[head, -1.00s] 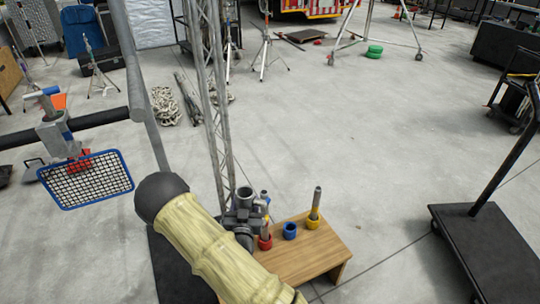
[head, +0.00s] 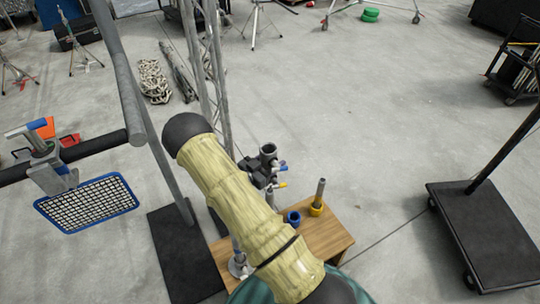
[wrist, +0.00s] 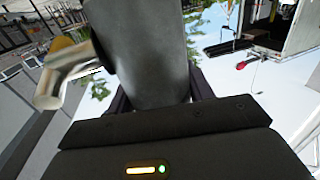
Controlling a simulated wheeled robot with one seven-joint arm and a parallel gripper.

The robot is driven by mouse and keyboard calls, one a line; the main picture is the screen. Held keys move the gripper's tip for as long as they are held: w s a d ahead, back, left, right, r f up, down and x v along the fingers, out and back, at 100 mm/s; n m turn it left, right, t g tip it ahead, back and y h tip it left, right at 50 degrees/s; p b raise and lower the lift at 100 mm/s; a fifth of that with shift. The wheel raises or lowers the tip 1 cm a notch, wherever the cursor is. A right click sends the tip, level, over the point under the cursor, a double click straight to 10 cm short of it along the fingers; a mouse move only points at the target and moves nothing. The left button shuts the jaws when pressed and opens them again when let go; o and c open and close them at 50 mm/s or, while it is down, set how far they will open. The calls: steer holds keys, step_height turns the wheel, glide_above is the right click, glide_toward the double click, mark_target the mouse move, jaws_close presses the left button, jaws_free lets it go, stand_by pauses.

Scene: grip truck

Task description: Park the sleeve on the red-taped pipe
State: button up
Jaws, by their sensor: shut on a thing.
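My gripper (head: 259,173) is shut on the sleeve, a dark grey tube (wrist: 150,55) that shows between the fingers in the wrist view. In the head view the sleeve's round open top (head: 268,150) points up, and it appears roughly upright, near the back of the wooden bench. A metal lever (wrist: 62,75) sticks out at its side. The yellow-taped pipe (head: 319,193) stands on the bench (head: 325,235), right of the blue-taped holder (head: 293,218). The red-taped pipe is not visible; my arm covers the bench's left part.
A tall lattice truss (head: 215,80) rises just behind my arm. A grey pole with a crossbar (head: 80,147) and a blue-framed mesh (head: 88,204) stands at left. A black cart (head: 480,235) is at right. Floor between bench and cart is open.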

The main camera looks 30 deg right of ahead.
steer(key=shift+s+r, duration=0.1)
steer(key=shift+s, duration=0.3)
steer(key=shift+s+d+f, duration=0.15)
steer(key=shift+d+f, duration=0.1)
steer(key=shift+d, duration=0.05)
steer(key=f+b, duration=0.1)
steer(key=f, duration=0.1)
steer(key=f+b, duration=0.2)
steer(key=shift+w+a, duration=0.2)
steer(key=shift+f+b, duration=1.9)
steer(key=shift+f, duration=0.55)
stand_by(1.3)
steer(key=o, duration=1.5)
steer(key=shift+s+a, duration=0.1)
steer(key=b+v, duration=0.1)
steer(key=v, duration=1.6)
steer(key=shift+a, duration=0.2)
